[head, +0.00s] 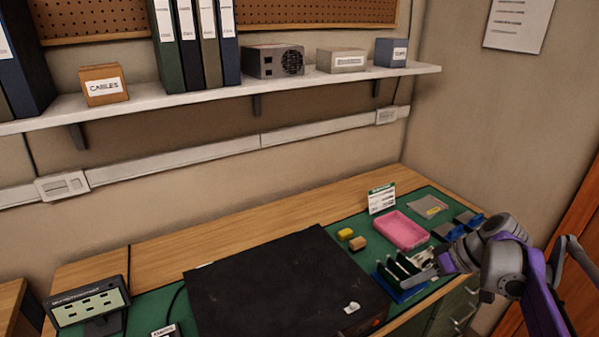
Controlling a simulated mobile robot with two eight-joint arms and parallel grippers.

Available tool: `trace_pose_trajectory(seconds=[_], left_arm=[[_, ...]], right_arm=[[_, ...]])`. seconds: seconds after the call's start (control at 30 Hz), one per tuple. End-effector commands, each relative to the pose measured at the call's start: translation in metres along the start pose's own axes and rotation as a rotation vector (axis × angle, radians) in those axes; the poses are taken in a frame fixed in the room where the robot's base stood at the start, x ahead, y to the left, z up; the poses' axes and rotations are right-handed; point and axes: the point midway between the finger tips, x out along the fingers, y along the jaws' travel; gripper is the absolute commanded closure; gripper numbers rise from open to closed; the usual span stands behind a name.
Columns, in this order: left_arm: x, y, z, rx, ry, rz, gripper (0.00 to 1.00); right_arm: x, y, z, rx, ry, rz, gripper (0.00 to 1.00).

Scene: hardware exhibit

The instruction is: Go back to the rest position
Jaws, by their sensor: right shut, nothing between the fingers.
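My right gripper (425,274) is at the right end of the workbench, its arm coming in from the right edge. It is shut and empty, just at or above a blue rack (403,293) that holds dark upright boards. I cannot tell whether it touches the rack. My left gripper is not in view.
A large black case (270,285) fills the middle of the bench. A pink tray (400,231), a yellow block (345,234), a tan block (358,244) and a white sign (382,198) stand beyond the rack. A display (88,304) stands at left. A shelf (200,100) runs above.

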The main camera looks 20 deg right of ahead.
Motion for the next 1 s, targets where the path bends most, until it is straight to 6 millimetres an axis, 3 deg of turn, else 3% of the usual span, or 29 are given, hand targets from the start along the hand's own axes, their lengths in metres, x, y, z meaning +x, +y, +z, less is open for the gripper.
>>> trace_pose_trajectory(seconds=[0.13, 0.27, 0.4, 0.6, 0.8, 1.0], left_arm=[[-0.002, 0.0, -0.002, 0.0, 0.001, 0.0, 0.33], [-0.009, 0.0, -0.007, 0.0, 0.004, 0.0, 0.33], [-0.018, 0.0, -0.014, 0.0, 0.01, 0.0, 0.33], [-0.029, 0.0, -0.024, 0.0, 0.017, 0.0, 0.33], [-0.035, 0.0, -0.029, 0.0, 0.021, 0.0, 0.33], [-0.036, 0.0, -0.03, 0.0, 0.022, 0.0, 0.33]], right_arm=[[0.011, -0.018, 0.004, 0.012, -0.028, 0.02, 1.0], [0.038, -0.062, 0.023, 0.044, -0.093, 0.1, 1.0], [0.068, -0.115, 0.062, 0.065, -0.138, 0.239, 1.0], [0.095, -0.16, 0.119, 0.042, -0.086, 0.411, 1.0], [0.108, -0.175, 0.151, 0.01, 0.004, 0.482, 1.0], [0.111, -0.177, 0.158, 0.003, 0.034, 0.497, 1.0]])
